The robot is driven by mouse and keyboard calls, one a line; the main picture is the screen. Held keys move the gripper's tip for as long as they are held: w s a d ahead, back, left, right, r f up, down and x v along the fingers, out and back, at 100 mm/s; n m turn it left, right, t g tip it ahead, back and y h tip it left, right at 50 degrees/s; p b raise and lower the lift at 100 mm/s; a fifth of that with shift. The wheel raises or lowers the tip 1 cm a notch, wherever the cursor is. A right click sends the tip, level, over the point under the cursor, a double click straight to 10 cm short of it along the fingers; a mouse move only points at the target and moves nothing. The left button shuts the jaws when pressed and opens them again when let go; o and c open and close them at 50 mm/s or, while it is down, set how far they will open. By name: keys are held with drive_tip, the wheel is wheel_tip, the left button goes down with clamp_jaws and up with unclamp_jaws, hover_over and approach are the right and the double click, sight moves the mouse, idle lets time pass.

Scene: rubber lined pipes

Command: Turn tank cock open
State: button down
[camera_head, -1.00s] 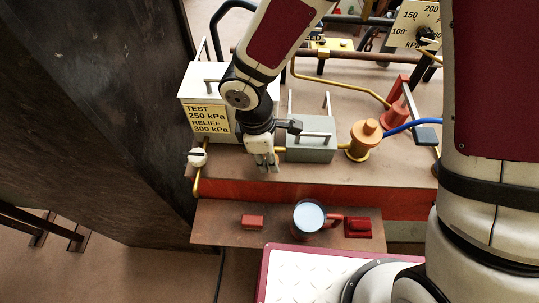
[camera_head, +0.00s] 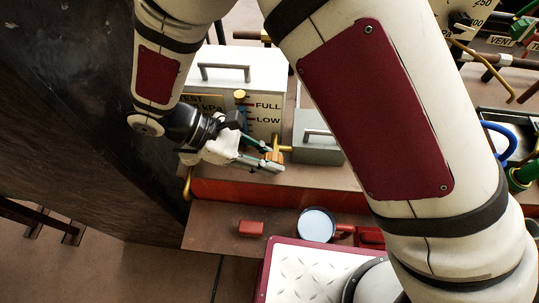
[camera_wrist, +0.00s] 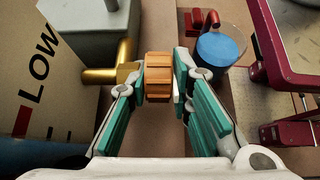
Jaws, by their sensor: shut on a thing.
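The tank cock has an orange ribbed knob (camera_wrist: 158,77) on a brass pipe (camera_wrist: 100,76) beside the white tank (camera_head: 256,75). My gripper (camera_wrist: 159,82) has its teal-padded fingers on either side of the knob and is shut on it. In the head view the gripper (camera_head: 262,163) reaches in from the left, low in front of the tank, and the orange knob (camera_head: 275,157) shows at its fingertips. The tank's front carries FULL and LOW marks. The cock's inner parts are hidden.
A grey box (camera_head: 318,150) with a handle stands right of the knob. A mug of pale blue liquid (camera_head: 317,223) and a red block (camera_head: 251,228) sit on the lower shelf (camera_head: 210,232). A dark wall (camera_head: 75,120) rises at the left.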

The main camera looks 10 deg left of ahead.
sight(268, 157)
drive_tip(key=shift+h, duration=0.4)
drive_tip(key=c, duration=1.4)
unclamp_jaws()
drive_tip(key=shift+c, duration=0.2)
wheel_tip(268, 157, up, 10)
drive_tip(key=shift+f, duration=0.1)
